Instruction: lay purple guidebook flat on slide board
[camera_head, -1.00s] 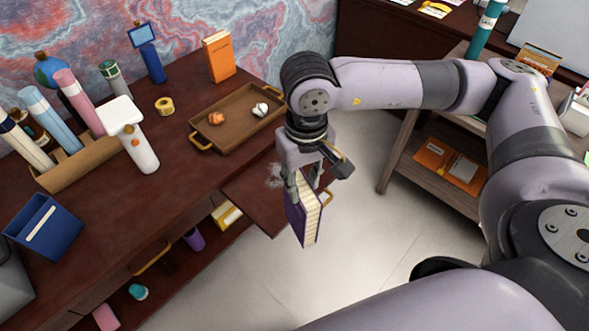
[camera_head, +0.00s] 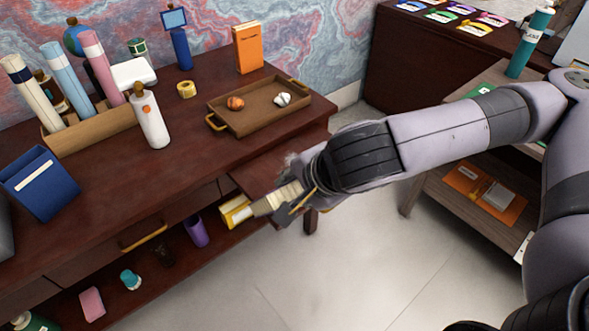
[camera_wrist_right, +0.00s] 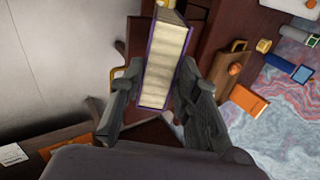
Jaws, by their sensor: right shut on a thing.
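The purple guidebook shows its pale page edges (camera_head: 287,194) in the head view, partly hidden by my right gripper (camera_head: 285,206). In the right wrist view the guidebook (camera_wrist_right: 165,62) stands between the two fingers, its page block facing the camera and thin purple cover edges on both sides. My right gripper (camera_wrist_right: 155,95) is shut on it. The slide board (camera_head: 262,172) is the dark red-brown panel pulled out from the desk front. My right wrist covers part of it, and the book is held near its front edge. I cannot tell whether they touch. My left gripper is not in view.
A wooden tray (camera_head: 258,108) with two small objects stands on the desk above the board. An orange book (camera_head: 248,48) and a yellow tape roll (camera_head: 186,89) are behind. A lower shelf holds a purple cup (camera_head: 196,231). Open floor lies in front.

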